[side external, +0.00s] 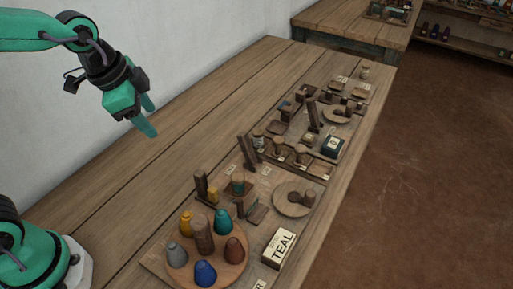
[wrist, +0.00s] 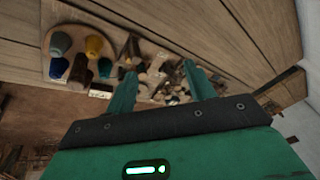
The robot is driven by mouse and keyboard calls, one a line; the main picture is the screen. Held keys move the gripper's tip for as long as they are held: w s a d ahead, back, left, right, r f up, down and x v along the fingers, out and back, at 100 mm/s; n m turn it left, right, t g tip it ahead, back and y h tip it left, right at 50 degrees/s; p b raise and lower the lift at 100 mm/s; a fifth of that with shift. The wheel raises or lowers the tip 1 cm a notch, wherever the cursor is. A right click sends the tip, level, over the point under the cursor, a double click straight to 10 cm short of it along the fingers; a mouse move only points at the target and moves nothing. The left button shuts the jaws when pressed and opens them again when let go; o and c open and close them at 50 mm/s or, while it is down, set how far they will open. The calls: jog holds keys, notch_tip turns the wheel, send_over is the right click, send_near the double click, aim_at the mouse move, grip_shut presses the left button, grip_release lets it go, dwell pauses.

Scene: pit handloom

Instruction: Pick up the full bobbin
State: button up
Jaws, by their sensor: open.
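My gripper (side external: 148,116) is open and empty, high above the left part of the bench, well apart from the pieces. In the wrist view its two fingers (wrist: 163,82) are spread with the small wooden pieces behind them. A small wooden piece with a teal band (side external: 238,183) stands on the near board; it may be the full bobbin, but it is too small to tell. Coloured cones, including a teal one (side external: 222,222), a yellow one (side external: 186,223) and a blue one (side external: 205,272), stand on a round wooden plate (side external: 238,272) around a wooden post (side external: 203,238).
A box marked TEAL (side external: 279,249) lies at the near board's right side. A round wooden dish (side external: 284,203) is beyond it. Upright wooden posts (side external: 248,152) and a dark box (side external: 332,147) stand farther back. The bench's left part (side external: 130,195) is clear.

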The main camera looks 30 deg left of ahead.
jog(key=w+d+f+m+g, duration=0.2)
jog(key=w+d+f+m, duration=0.3)
jog(key=d+m, duration=0.15)
jog(key=m, duration=0.6)
send_over(237, 176)
jog(key=shift+g, duration=0.3)
jog(key=f, duration=0.6)
jog(key=shift+s+a+f, duration=0.1)
jog(key=shift+s+f, duration=0.2)
jog(key=shift+w+f+n, duration=0.15)
jog(key=shift+f+n, duration=0.1)
jog(key=shift+f, duration=1.05)
jog(key=shift+w+d+f, duration=0.1)
jog(key=shift+f, duration=1.2)
jog(key=shift+w+d+f, duration=0.1)
jog(key=shift+f, duration=1.15)
jog(key=c, duration=1)
